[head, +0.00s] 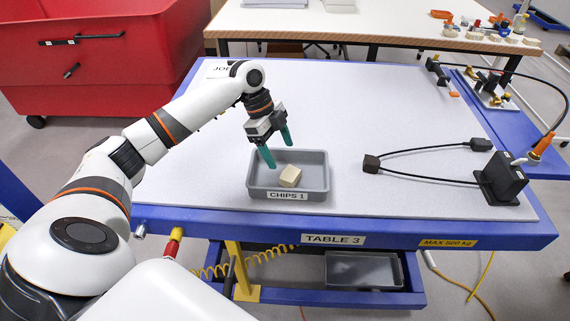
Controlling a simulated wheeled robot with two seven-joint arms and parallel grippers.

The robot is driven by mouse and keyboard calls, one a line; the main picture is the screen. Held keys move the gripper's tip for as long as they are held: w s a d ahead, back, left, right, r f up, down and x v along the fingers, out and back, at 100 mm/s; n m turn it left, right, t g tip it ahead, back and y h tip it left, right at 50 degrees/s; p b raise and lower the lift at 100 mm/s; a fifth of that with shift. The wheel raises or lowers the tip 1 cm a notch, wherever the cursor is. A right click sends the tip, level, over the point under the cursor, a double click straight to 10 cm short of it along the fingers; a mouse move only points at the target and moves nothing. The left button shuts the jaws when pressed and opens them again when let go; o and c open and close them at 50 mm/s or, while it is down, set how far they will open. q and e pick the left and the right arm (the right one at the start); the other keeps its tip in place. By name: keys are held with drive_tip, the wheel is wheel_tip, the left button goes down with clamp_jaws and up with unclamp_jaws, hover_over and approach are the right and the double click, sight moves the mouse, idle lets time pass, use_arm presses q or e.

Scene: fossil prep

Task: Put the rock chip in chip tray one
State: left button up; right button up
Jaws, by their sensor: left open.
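The rock chip (290,176), a small beige block, lies inside chip tray one (316,196), a grey tray labelled CHIPS 1 near the front edge of the table. My left gripper (278,150) has two green fingers, spread open and pointing down over the tray's back left part. The chip is below and to the right of the fingers, apart from them in the picture. My right gripper is not in view.
The table (400,115) is pale with a blue frame. A black device (502,178) with a cable loop to a small dark block (371,163) stands at right. A red bin (90,60) stands behind left. The table's middle is clear.

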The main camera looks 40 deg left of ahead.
use_arm(q)
drive_tip(key=v, duration=0.5)
idle(0.5)
